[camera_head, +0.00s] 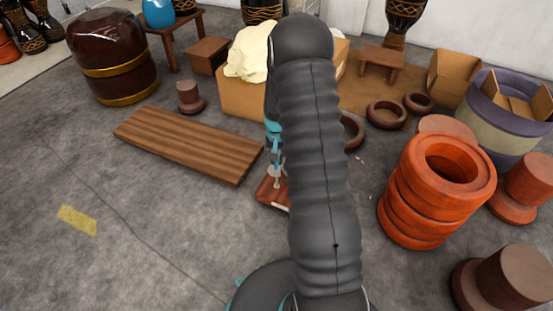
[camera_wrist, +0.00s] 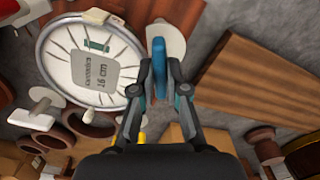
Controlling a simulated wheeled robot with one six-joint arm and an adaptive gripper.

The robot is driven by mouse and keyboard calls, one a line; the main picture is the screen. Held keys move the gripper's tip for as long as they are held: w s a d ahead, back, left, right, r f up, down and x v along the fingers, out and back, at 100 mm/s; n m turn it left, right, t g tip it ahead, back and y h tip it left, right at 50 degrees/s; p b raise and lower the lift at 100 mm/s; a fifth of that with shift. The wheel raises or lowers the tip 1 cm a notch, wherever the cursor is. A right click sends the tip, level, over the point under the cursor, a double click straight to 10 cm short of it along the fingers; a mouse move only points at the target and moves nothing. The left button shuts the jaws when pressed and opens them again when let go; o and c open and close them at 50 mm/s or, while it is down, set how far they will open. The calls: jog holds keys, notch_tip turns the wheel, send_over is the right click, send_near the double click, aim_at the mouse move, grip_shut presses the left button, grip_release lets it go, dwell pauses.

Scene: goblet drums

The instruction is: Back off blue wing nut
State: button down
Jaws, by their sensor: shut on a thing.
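In the wrist view, the blue wing nut (camera_wrist: 160,68) stands between the fingertips of my gripper (camera_wrist: 160,77), which is shut on it. A white disc (camera_wrist: 176,42) lies just behind the wing nut. In the head view my own arm hides most of the work spot. A part of my gripper (camera_head: 275,158) shows at the arm's left edge, above a small reddish-brown wooden base (camera_head: 268,193). I cannot make out the wing nut there.
A striped wooden board (camera_head: 190,142) lies on the floor left of the work spot. A stack of orange rings (camera_head: 400,205) stands to the right. A cardboard box (camera_head: 240,98) with cream cloth (camera_head: 250,55) is behind.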

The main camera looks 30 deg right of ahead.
jog(key=shift+n, duration=1.2)
jog(key=shift+s, duration=0.1)
jog(key=c, duration=1.2)
grip_release()
notch_tip(320, 180, up, 12)
